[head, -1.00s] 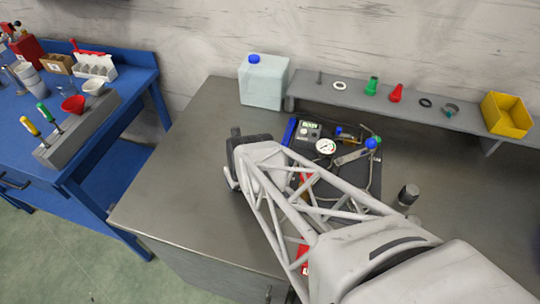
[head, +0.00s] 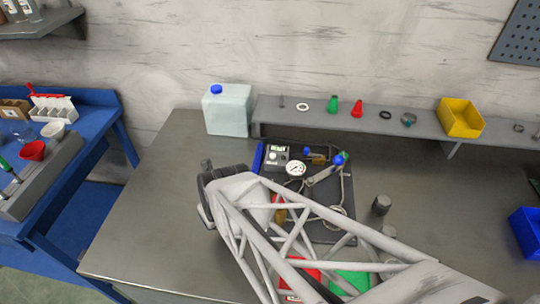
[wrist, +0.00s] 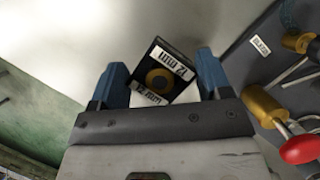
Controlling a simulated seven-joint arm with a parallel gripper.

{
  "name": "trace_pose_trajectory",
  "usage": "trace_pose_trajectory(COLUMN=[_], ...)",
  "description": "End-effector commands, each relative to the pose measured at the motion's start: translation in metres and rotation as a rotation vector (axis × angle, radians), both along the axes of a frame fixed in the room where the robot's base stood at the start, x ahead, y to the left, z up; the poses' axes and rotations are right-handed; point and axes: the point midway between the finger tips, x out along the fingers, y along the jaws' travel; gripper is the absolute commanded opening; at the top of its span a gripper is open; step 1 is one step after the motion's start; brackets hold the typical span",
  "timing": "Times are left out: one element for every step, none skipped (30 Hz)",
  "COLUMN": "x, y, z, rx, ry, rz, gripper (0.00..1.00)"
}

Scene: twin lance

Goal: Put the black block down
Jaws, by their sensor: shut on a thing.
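The black block (wrist: 150,66) has white printed labels and a yellow-brown disc on its face. In the wrist view it sits tilted between the two blue fingertips of my gripper (wrist: 161,72), which is shut on it. The grey bench top (head: 150,215) lies beyond it; I cannot tell whether the block touches the bench. In the head view my own arm hides most of the gripper and the block, at the left of the dark equipment board.
The dark board (head: 325,225) carries a gauge (head: 295,168) and fittings. A white canister (head: 228,110) stands behind, beside a raised shelf (head: 420,126) with small parts and a yellow bin (head: 460,117). The bench's left part is clear. A blue bench (head: 100,150) stands further left.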

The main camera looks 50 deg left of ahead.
Motion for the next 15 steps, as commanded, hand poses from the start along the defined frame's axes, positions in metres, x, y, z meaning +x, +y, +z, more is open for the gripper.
trace_pose_trajectory(x=[-0.002,-0.003,-0.004,-0.005,-0.007,-0.008,-0.009,-0.01,-0.011,-0.012,-0.013,-0.014,-0.015,-0.015,-0.016], y=[-0.01,-0.017,-0.026,-0.032,-0.039,-0.047,-0.052,-0.058,-0.065,-0.071,-0.076,-0.082,-0.086,-0.09,-0.095], z=[0.002,0.003,0.004,0.005,0.004,0.006,0.007,0.007,0.007,0.008,0.008,0.008,0.01,0.01,0.01], rx=[0.001,0.001,0.001,0.002,0.001,0.002,0.003,0.002,0.002,0.002,0.002,0.001,0.003,0.002,0.001], ry=[0.0,0.0,0.0,0.0,0.0,0.0,0.0,0.0,0.0,0.0,0.0,0.0,0.0,0.0,0.0], rz=[0.0,0.0,0.0,0.0,0.0,0.0,0.0,0.0,0.0,0.0,0.0,0.0,0.0,0.0,0.0], gripper=[0.36,0.36,0.36,0.36,0.36,0.36,0.36,0.36,0.36,0.36,0.36,0.36,0.36,0.36,0.36])
